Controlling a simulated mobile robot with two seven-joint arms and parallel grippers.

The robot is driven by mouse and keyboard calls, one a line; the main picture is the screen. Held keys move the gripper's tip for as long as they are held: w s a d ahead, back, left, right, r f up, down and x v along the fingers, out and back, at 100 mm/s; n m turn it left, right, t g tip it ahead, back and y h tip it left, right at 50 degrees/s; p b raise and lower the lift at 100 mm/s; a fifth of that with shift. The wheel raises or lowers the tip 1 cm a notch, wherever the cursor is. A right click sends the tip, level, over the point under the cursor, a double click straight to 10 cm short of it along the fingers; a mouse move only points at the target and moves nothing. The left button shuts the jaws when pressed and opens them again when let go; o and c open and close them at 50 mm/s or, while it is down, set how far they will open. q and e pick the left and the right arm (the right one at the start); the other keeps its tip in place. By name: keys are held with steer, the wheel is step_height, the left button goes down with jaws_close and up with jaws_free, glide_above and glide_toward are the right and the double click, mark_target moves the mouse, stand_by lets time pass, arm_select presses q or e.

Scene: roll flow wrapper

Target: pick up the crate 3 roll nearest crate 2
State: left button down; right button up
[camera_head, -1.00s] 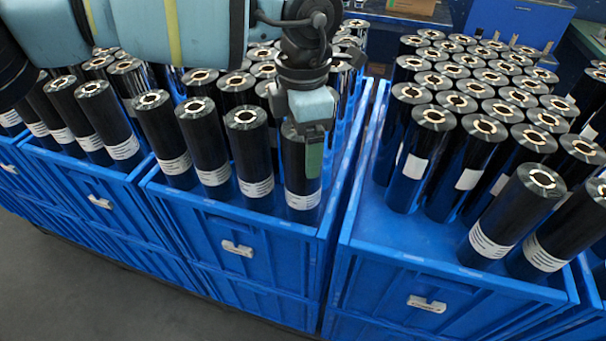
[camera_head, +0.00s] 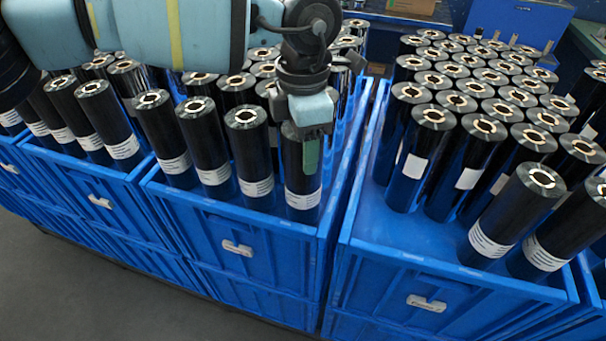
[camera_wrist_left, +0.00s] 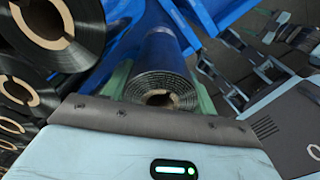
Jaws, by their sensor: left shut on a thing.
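My left gripper (camera_head: 308,150) points down over the front right corner of the middle blue crate (camera_head: 240,222). It is shut on a black roll (camera_head: 303,188) with a white label band near its bottom. The roll stands upright in that corner, and its top is hidden by the gripper. In the left wrist view the held roll (camera_wrist_left: 158,58) shows its cardboard core, with green fingers (camera_wrist_left: 160,85) on both sides of it. I cannot tell whether its base has left the crate floor. My right gripper is not in view.
Several rolls (camera_head: 247,150) stand left of and behind the held one. Another crate of rolls (camera_head: 75,170) is at the left. Bare floor (camera_head: 60,290) shows in front.

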arm_select(q)
steer(key=shift+r, duration=0.1)
step_height(320, 180, up, 10)
stand_by(0.7)
steer(key=shift+s, duration=0.1)
